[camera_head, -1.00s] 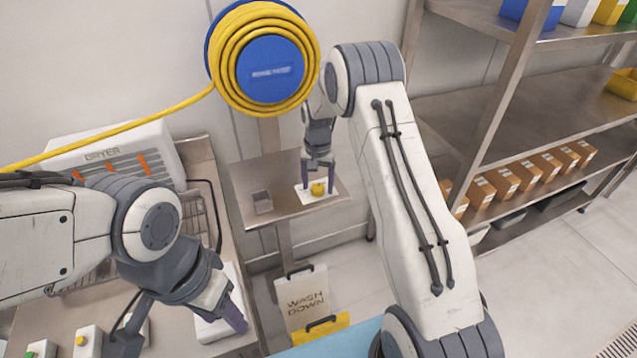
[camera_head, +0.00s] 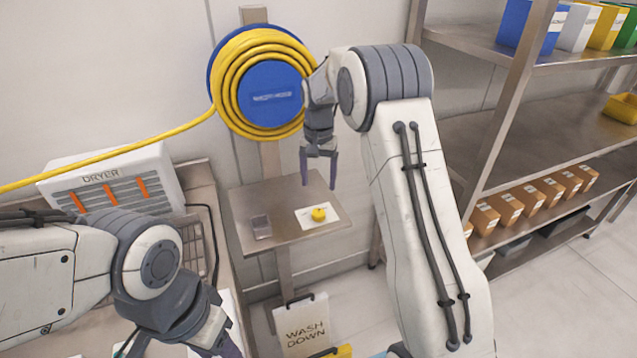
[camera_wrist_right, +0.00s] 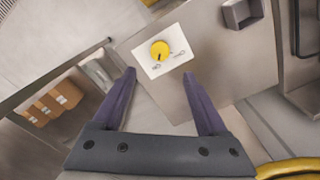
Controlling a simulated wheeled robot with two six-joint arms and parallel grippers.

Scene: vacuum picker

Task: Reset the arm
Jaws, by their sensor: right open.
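My right gripper (camera_head: 318,168) is open and empty, pointing down in the air above a small metal shelf (camera_head: 270,210). Its two fingers also show spread apart in the right wrist view (camera_wrist_right: 160,85). A yellow knob (camera_head: 319,214) on a white plate (camera_head: 333,222) lies on the shelf below the gripper, apart from the fingers. The knob also shows between and beyond the fingertips in the right wrist view (camera_wrist_right: 160,50). My left gripper (camera_head: 218,345) is at the bottom left, over the counter. Its fingertips are cut off by the frame, so its opening cannot be made out.
A yellow hose reel (camera_head: 270,94) hangs on the wall behind the right gripper. A small grey box (camera_head: 261,227) sits on the shelf's left. A dryer (camera_head: 115,187) stands on the left counter. Metal racks (camera_head: 540,130) with boxes stand at right. A wash down sign (camera_head: 306,325) is below.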

